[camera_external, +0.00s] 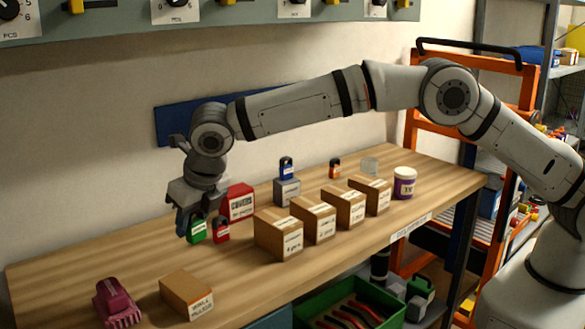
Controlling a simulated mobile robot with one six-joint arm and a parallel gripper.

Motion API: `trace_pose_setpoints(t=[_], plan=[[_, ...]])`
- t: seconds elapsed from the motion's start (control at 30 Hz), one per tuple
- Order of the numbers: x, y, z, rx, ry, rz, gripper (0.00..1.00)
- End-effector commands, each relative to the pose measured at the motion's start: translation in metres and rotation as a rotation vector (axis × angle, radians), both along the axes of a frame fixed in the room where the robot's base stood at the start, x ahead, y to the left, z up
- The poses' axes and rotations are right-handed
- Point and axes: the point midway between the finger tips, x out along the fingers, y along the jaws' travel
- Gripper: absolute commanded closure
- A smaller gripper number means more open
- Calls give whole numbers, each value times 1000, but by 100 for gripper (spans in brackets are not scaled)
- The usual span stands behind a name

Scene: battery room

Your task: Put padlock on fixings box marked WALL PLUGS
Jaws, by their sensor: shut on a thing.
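The box marked WALL PLUGS (182,288) is a brown cardboard box on the front left of the wooden bench, with its white label facing right and front. My gripper (190,228) is above the bench, behind this box and apart from it. It appears shut on a green padlock (198,232) with a white label; the fingers hide part of it. A red padlock (221,230) is just right of it. A blue padlock (286,168) sits on a grey box (287,190). An orange and black padlock (334,169) stands farther back.
A row of several brown boxes (278,235) stands right of my gripper, with a purple and white tub (404,182) beyond. A red box (238,201) is behind the red padlock. A magenta object (116,302) lies left of the WALL PLUGS box. The bench (75,265) is clear at left.

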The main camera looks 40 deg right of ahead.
Motion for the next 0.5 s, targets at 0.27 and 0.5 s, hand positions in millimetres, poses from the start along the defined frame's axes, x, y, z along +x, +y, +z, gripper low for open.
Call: trace_pose_setpoints(t=[0.27,0.5], plan=[[-37,44,13,-1,-2,171,89],[-38,44,-30,-1,-1,177,89]])
